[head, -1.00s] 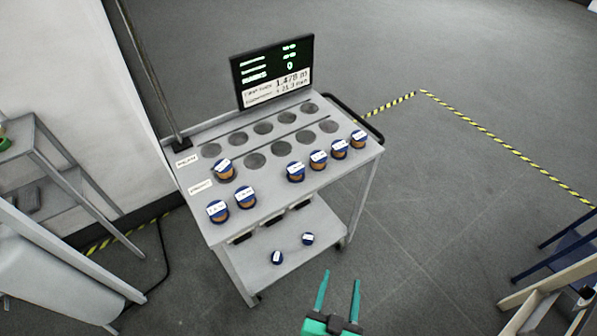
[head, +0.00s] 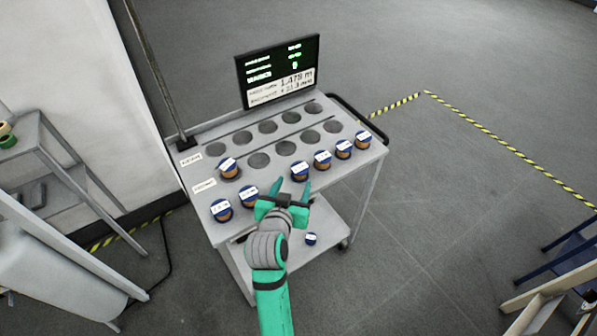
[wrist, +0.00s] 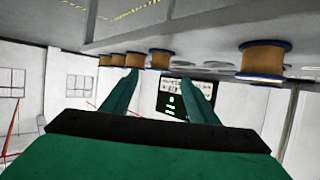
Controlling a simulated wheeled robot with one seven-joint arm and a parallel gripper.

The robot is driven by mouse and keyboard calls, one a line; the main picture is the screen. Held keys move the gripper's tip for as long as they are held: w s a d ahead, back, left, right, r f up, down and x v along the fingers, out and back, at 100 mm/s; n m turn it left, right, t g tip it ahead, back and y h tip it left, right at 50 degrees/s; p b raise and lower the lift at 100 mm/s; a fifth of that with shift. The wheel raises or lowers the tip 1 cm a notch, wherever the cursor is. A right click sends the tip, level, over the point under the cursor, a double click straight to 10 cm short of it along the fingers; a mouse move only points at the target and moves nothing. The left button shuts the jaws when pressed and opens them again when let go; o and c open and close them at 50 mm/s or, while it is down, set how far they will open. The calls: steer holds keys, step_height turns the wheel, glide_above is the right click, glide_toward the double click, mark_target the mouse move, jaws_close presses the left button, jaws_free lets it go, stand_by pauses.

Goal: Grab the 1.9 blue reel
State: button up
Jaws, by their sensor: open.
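Several copper-coloured reels with blue flanges and white labels stand on the cart top (head: 262,180). Front-row reels are at the left (head: 221,210), beside it (head: 249,196), and right of my gripper: one just beyond its fingers (head: 300,171), then others (head: 322,158), (head: 343,149) and (head: 363,139). One more reel (head: 228,168) sits further back. The labels are too small to read, so I cannot tell which is 1.9. My green gripper (head: 291,188) is open and empty at the cart's front edge. The upside-down wrist view shows a reel (wrist: 160,58) beyond the fingers (wrist: 160,88).
A display screen (head: 278,72) stands at the cart's back. Round empty recesses (head: 267,127) fill the back rows. A reel (head: 311,238) lies on the lower shelf (head: 325,222). A pole (head: 150,70) rises at the back left.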

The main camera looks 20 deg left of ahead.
mark_target(299, 173)
steer(key=x, duration=1)
steer(key=shift+w, duration=0.2)
steer(key=c, duration=0.8)
